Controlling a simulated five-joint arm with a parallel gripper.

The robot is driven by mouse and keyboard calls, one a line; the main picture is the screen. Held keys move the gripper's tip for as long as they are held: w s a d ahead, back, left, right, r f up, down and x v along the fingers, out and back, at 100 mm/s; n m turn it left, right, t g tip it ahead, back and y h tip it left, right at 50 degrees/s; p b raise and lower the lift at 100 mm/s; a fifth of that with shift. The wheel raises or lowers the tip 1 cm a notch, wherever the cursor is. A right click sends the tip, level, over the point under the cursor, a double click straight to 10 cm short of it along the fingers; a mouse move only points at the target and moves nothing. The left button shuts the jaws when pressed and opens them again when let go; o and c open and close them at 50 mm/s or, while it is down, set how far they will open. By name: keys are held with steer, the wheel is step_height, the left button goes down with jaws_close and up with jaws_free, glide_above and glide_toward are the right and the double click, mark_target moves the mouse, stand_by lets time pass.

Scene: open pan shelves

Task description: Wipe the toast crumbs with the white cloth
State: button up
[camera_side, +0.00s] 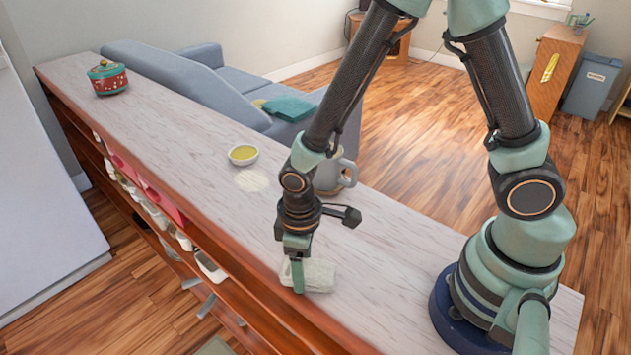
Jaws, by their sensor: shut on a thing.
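The white cloth (320,275) lies folded on the pale wood counter top (200,127), close to its front edge. My gripper (297,281) points down at the cloth's left end and is shut on it. The cloth appears to rest on or just above the surface; the exact gap cannot be told. A pale beige patch (252,180), which looks like the toast crumbs, lies on the counter farther back and left of my gripper. Single crumbs are too small to make out.
A small white bowl with yellow contents (243,155) stands just behind the pale patch. A grey mug (333,176) stands right of the patch, partly hidden by my arm. A red pot with a green lid (107,77) is at the far left end. Open shelves (140,190) run below the front edge.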

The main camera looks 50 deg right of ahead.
steer(key=shift+a, duration=0.2)
steer(key=shift+r, duration=3.55)
steer(key=shift+d, duration=0.15)
steer(key=d, duration=0.1)
steer(key=s+d, duration=0.1)
steer(key=d, duration=0.2)
steer(key=shift+s, duration=0.25)
steer(key=shift+f, duration=0.15)
steer(key=shift+f, duration=2.5)
